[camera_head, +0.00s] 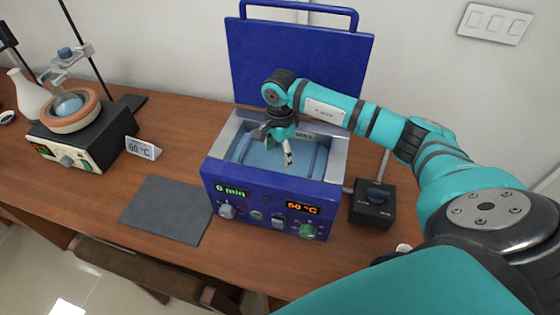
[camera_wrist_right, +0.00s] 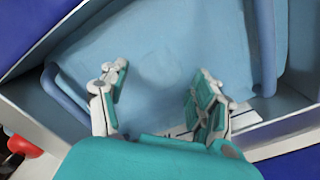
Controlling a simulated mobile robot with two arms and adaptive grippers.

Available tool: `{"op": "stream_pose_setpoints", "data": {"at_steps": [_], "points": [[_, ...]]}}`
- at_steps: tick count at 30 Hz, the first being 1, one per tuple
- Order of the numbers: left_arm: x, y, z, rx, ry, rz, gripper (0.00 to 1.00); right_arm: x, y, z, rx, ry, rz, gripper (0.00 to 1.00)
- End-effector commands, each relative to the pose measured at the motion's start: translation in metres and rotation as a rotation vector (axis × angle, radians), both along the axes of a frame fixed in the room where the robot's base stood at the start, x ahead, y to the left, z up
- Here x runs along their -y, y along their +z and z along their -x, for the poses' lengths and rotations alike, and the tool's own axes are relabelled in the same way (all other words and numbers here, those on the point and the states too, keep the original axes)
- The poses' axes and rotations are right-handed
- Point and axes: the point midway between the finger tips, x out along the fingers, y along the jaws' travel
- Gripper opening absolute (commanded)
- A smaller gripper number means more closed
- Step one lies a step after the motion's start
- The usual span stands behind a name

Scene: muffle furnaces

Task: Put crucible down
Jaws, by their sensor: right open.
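My right gripper (camera_head: 284,148) reaches down into the open top of a blue bath-like furnace (camera_head: 262,205). In the right wrist view the same gripper (camera_wrist_right: 160,92) has its fingers spread apart, with nothing between them. Below the fingers is a light blue surface (camera_wrist_right: 170,40) with blue rails at its sides. I cannot make out a crucible in either view; part of the inside is hidden by the gripper. My left gripper is not in view.
The furnace's blue lid (camera_head: 295,60) stands open behind. A black box with a knob (camera_head: 373,205) is to its right. A dark grey mat (camera_head: 167,209) lies to its left. Further left are a sign (camera_head: 141,148) and a heater (camera_head: 75,140) holding a round flask.

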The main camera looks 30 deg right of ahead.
Motion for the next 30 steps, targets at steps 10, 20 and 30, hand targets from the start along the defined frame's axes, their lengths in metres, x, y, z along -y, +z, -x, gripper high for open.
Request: {"op": "stream_pose_setpoints", "data": {"at_steps": [10, 20, 30], "points": [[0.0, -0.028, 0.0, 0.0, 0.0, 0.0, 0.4, 0.0, 0.069, -0.001, 0.004, 0.0, 0.001, 0.64], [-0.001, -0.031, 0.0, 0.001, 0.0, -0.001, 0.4, 0.0, 0.088, 0.0, 0.001, 0.0, 0.0, 0.64], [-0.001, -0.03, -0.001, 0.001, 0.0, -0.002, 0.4, 0.0, 0.088, 0.0, 0.0, 0.0, 0.0, 0.64]]}}
